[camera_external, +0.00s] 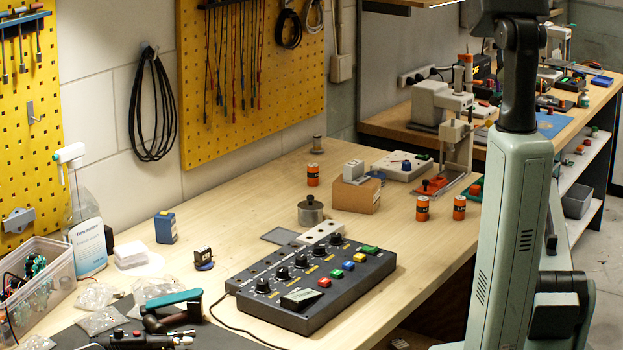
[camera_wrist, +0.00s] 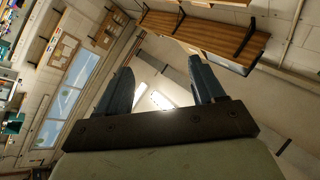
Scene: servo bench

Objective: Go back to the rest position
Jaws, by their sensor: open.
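My gripper (camera_wrist: 158,88) shows in the wrist view with its two dark fingers spread apart and nothing between them. The wrist camera looks up past the fingers at the ceiling, a shelf and a window, with the picture tilted. In the external view my arm stands upright at the right, and its upper part runs out of the top of the picture. My gripper is outside that view. No object is in contact with the fingers.
The wooden bench (camera_external: 420,245) holds a control box (camera_external: 310,315) with knobs and coloured buttons, several orange cylinders, a cardboard block (camera_external: 357,197) and a metal weight (camera_external: 310,212). A clear bin (camera_external: 40,310) and spray bottle (camera_external: 88,240) stand at the left.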

